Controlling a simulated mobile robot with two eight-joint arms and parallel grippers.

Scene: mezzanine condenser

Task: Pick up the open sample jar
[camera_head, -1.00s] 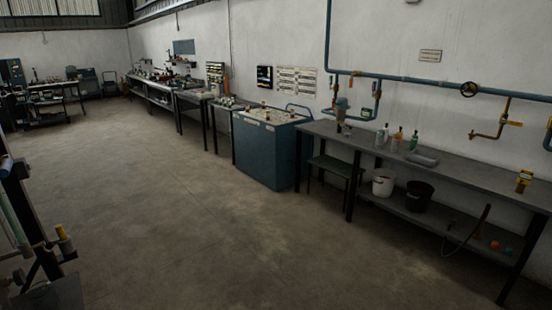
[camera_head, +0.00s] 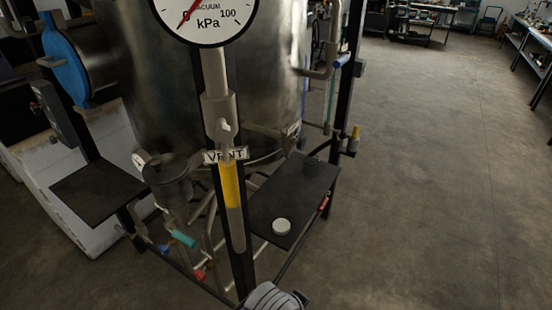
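A small round whitish thing (camera_head: 282,227) sits on a dark flat shelf (camera_head: 300,188) low in front of the steel tank. It may be the sample jar or a lid; it is too small to tell whether it is open. No other jar is clear in view.
The steel tank (camera_head: 265,75) fills the upper left. A gauge (camera_head: 208,15), a VENT sign and a yellow-handled valve (camera_head: 230,185) stand before it. Another dark shelf (camera_head: 98,190) is at left. Pipes run below. Open floor (camera_head: 430,180) lies right.

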